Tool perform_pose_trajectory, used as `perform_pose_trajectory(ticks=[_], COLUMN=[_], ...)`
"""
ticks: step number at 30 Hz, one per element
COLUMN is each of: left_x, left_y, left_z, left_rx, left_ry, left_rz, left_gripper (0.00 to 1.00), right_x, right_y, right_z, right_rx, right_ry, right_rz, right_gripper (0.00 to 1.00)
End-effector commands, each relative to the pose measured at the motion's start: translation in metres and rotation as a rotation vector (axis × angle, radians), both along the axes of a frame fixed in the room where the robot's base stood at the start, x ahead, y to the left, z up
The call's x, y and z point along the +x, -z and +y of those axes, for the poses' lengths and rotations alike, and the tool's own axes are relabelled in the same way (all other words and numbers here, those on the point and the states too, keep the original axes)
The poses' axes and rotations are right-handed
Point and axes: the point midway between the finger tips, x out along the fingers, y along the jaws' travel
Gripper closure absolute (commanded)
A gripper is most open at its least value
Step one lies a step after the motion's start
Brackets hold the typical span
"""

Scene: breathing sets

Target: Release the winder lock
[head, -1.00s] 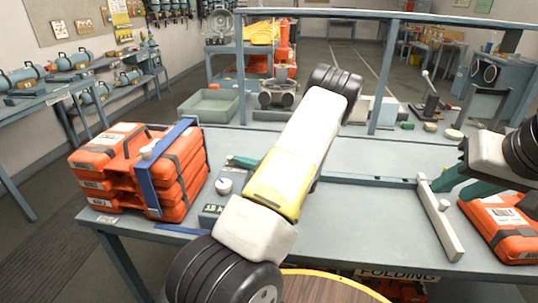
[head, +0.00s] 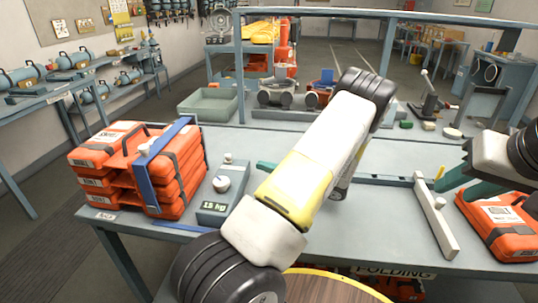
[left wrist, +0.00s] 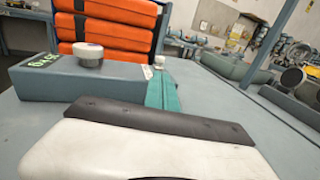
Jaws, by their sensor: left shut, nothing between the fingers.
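A grey box (head: 212,212) with a lit kg display stands on the bench, with a white round knob (head: 222,184) on top. A small pale knob (head: 228,158) shows behind it. I cannot tell which part is the winder lock. My left gripper (head: 264,167), with teal fingers, is shut and empty just right of the small knob. In the left wrist view the shut fingers (left wrist: 163,93) are beside the box (left wrist: 80,82), in front of the small knob (left wrist: 159,62).
A stack of orange cases (head: 130,175) with a blue strap bar stands left of the box. Another orange case (head: 505,225) lies at the right. A grey frame and rail (head: 380,179) cross the bench.

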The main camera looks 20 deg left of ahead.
Motion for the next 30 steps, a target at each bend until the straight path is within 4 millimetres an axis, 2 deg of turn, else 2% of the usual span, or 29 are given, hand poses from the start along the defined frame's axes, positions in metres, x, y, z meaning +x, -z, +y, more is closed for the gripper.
perform_pose_trajectory(ticks=[3,9,24,28,30], left_x=[0.000,-0.001,-0.002,-0.014,-0.027], left_y=[0.000,0.000,-0.002,-0.014,-0.025], left_z=[-0.019,-0.033,-0.033,-0.028,-0.025], left_rx=[0.000,0.000,-0.009,-0.090,-0.175], left_ry=[0.001,-0.001,-0.008,-0.071,-0.135], left_rz=[0.000,-0.001,-0.007,-0.059,-0.113], left_gripper=[1.00,1.00,1.00,1.00,1.00], right_x=[0.000,0.000,0.000,0.000,0.000], right_y=[0.000,0.000,0.000,0.000,0.000], right_z=[0.000,0.000,0.000,0.000,0.000], right_rx=[0.000,0.000,0.000,0.000,0.000], right_ry=[0.000,0.000,0.000,0.000,0.000], right_rz=[0.000,0.000,0.000,0.000,0.000], right_gripper=[0.64,0.64,0.64,0.64,0.64])
